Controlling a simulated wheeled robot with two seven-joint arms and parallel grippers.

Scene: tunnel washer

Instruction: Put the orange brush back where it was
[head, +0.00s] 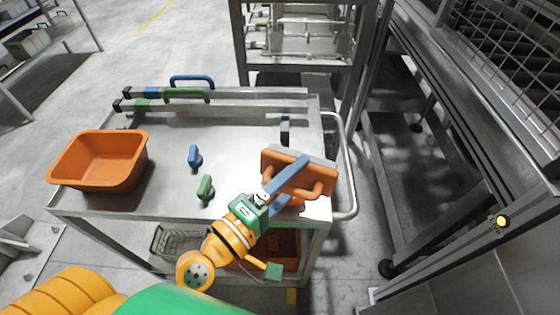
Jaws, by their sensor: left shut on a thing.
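The orange brush (323,189) is at the right end of the cart top in the head view. It has a broad orange body, a looped orange handle and a grey edge along its far side. My left gripper (296,168), with blue fingers, is shut on the brush and covers part of it. I cannot tell whether the brush touches the cart top (235,140) or hangs just above it. My right gripper is not in view.
An orange tub (100,162) stands at the cart's left end. A small blue item (194,156) and a green one (205,187) stand mid-cart. Blue-handled (192,79) and green-handled (187,94) tools lie along the back. A dark upright piece (285,131) and a rail (347,165) are at the right.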

